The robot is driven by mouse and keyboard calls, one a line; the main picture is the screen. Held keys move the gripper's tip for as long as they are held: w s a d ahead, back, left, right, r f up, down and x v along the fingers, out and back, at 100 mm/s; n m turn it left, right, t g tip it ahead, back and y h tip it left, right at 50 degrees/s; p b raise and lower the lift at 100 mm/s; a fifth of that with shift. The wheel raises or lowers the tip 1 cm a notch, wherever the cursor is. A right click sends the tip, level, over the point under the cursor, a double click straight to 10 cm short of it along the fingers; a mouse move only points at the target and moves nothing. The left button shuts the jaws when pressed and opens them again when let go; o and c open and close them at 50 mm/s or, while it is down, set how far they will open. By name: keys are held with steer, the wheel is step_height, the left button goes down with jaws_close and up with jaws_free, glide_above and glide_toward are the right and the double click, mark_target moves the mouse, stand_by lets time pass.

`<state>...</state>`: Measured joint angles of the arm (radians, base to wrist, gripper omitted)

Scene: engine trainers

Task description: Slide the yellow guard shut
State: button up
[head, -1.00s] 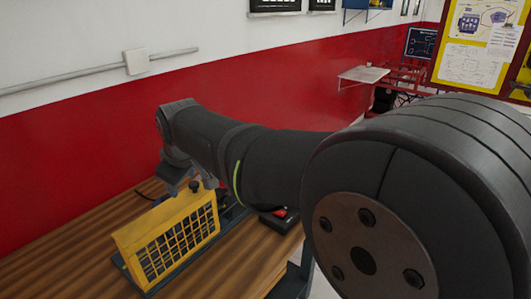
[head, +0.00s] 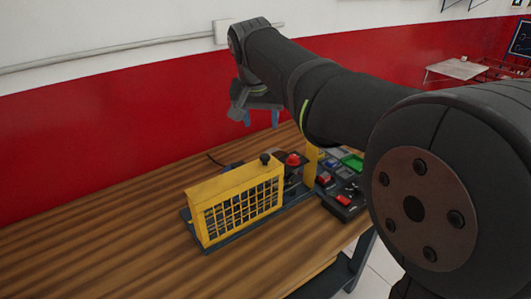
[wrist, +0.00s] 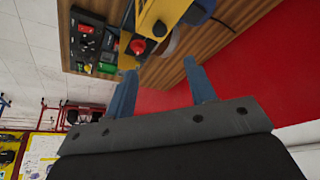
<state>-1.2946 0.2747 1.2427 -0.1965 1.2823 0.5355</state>
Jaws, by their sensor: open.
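The yellow guard (head: 240,208) is a box-like cover with a dark grid window. It stands on a dark base rail (head: 262,221) on the bench. A black knob (head: 265,158) sticks up at its right end. A gap lies between the guard and a yellow upright post (head: 311,163), with a red dome (head: 293,160) showing there. My gripper (head: 261,119) is open and empty, above and behind the knob, apart from the guard. In the wrist view, its blue fingers are spread (wrist: 158,65), and the red dome (wrist: 137,46) and yellow parts (wrist: 172,14) show beyond them.
A black control box (head: 340,196) with a red button and a tray of coloured parts (head: 345,160) sit right of the post. The wooden bench (head: 90,240) is bare at left. A red and white wall (head: 90,140) stands behind.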

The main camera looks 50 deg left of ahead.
mark_target(265, 156)
steer(key=x, duration=1.5)
steer(key=shift+f, duration=0.15)
steer(key=shift+c, duration=0.4)
